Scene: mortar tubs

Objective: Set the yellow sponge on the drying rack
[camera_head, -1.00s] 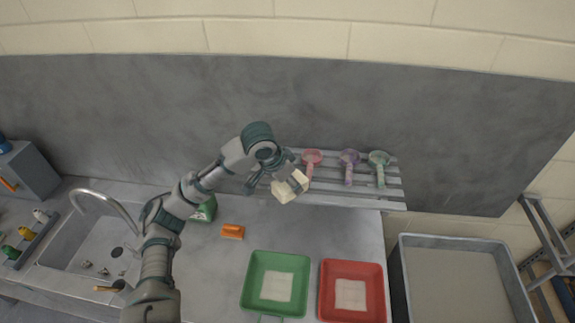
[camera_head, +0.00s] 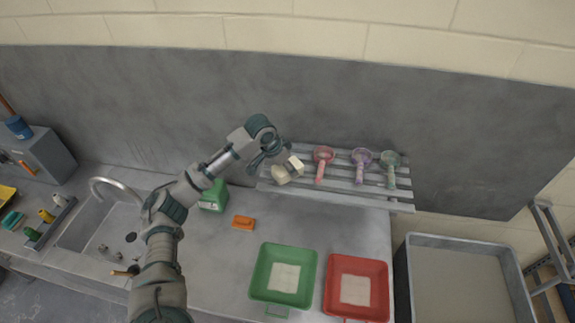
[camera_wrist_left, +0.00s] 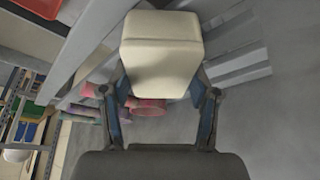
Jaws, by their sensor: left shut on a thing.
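My left gripper (camera_head: 270,160) is shut on a pale, cream-yellow sponge (camera_head: 281,175), a blocky piece with rounded edges. In the wrist view the sponge (camera_wrist_left: 162,55) sits between the two fingers and sticks out past them. The drying rack (camera_head: 345,198) is a grey slatted shelf along the back wall. In the head view the sponge overlaps the rack's left end, left of the ladles. Rack slats (camera_wrist_left: 235,67) show beyond it in the wrist view. Whether the sponge touches the slats cannot be told. My right gripper is not in view.
Pink (camera_head: 323,155), purple (camera_head: 361,158) and green (camera_head: 390,160) ladles lie on the rack, right of the sponge. Below are an orange brush-like block (camera_head: 243,223), a green container (camera_head: 213,198), a green tray (camera_head: 284,252) and a red tray (camera_head: 357,262). A sink (camera_head: 98,235) is at left.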

